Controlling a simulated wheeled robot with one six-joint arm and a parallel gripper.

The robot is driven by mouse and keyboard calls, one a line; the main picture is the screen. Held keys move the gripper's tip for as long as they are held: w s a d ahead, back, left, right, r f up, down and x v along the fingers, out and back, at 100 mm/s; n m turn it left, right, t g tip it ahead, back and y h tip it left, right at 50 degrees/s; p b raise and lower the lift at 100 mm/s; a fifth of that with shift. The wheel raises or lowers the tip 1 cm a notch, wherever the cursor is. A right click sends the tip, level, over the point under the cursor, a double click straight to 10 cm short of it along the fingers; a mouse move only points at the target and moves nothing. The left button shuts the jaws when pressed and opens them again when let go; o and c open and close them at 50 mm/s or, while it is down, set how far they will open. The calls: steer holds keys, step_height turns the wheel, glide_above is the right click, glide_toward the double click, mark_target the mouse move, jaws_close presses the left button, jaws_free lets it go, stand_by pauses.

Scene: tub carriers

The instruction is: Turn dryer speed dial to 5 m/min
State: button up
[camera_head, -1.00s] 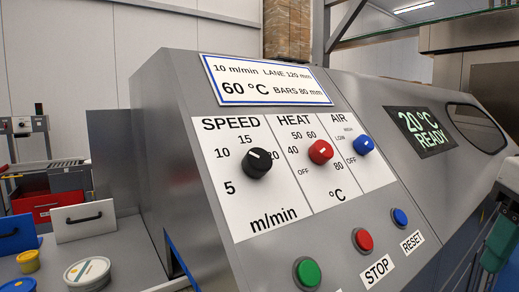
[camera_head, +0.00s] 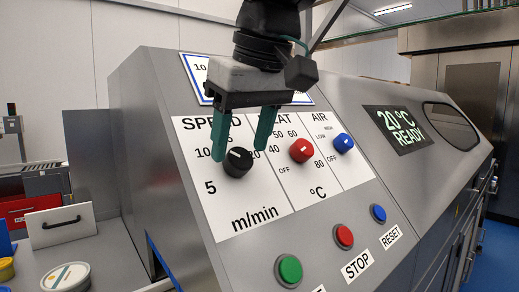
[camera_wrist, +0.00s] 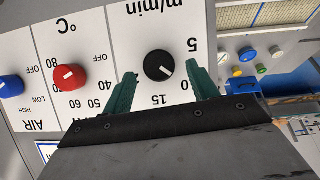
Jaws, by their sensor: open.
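The black speed dial (camera_head: 238,162) sits on the white SPEED label of the grey sloped panel. It also shows in the wrist view (camera_wrist: 156,65), upside down. Its white mark points toward the 10, which a finger partly hides there; the 5 (camera_head: 210,187) is clear at lower left. My gripper (camera_head: 241,150) is open, coming down from above, with its green fingers on either side of the dial. In the wrist view the fingertips (camera_wrist: 161,70) flank the dial with gaps on both sides. The dial is not gripped.
The red heat dial (camera_head: 301,150) and blue air dial (camera_head: 343,143) are to the right. Below are green (camera_head: 289,269), red (camera_head: 343,236) and blue (camera_head: 379,213) buttons. A display (camera_head: 398,129) reads 20 °C READY. Tubs and a white drawer-like panel (camera_head: 60,225) are at left.

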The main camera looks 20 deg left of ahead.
mark_target(238, 162)
steer(key=shift+x, duration=1.1)
steer(key=c, duration=1)
steer(key=shift+s+n, duration=0.1)
steer(key=shift+n, duration=0.2)
steer(key=n+t, duration=0.1)
steer(key=n, duration=0.1)
steer(key=n+t, duration=0.1)
steer(key=n, duration=0.1)
steer(key=shift+s+n+t, duration=0.25)
steer(key=shift+n+t, duration=0.05)
steer(key=n+t, duration=0.1)
steer(key=n, duration=0.1)
steer(key=n+t, duration=0.1)
steer(key=n, duration=0.1)
steer(key=shift+s+f+n, duration=0.1)
steer(key=shift+f+n, duration=0.1)
steer(key=shift+n, duration=0.2)
steer(key=o, duration=1)
